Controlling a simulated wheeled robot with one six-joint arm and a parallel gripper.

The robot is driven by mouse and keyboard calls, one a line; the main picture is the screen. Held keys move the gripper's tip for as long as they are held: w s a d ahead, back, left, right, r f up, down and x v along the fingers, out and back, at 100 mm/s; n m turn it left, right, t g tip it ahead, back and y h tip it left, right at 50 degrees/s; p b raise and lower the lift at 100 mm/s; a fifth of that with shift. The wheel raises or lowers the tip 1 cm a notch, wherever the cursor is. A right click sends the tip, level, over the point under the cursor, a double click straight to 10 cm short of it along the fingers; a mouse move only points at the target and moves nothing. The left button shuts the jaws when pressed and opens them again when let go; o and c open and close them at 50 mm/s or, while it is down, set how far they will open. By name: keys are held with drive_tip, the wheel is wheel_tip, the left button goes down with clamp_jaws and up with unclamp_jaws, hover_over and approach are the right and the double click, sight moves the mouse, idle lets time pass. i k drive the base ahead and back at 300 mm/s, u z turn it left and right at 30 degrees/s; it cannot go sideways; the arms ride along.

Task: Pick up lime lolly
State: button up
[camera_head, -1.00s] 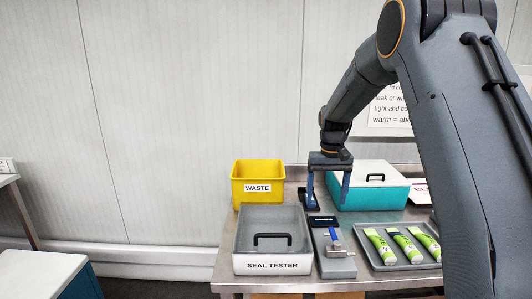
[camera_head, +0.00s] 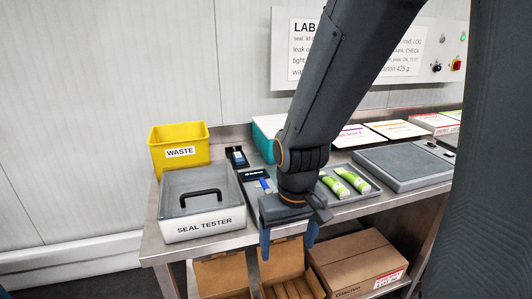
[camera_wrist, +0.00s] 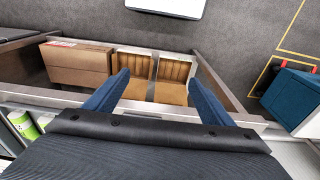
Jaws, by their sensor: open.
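Two green-and-white lolly packs, one (camera_head: 332,185) and another (camera_head: 353,180), lie in a grey tray (camera_head: 345,200) on the steel bench, right of my wrist in the head view. My arm covers the tray's left part. Parts of green-and-white packs (camera_wrist: 22,122) also show at the left edge of the wrist view. My gripper (camera_head: 288,249) is open and empty, its fingers pointing down in front of the bench's front edge, left of the packs. In the wrist view my gripper (camera_wrist: 158,78) has nothing between its fingers.
A yellow WASTE bin (camera_head: 178,150), a SEAL TESTER box (camera_head: 205,222) and a teal box (camera_head: 265,139) stand on the bench. A grey flat unit (camera_head: 405,165) is right of the tray. Cardboard cartons (camera_head: 355,265) stand below the bench.

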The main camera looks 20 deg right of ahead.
sight(340, 191)
drive_tip(key=k, duration=0.5)
drive_tip(key=z, duration=0.85)
drive_tip(key=i, duration=0.75)
drive_tip(key=u, duration=0.8)
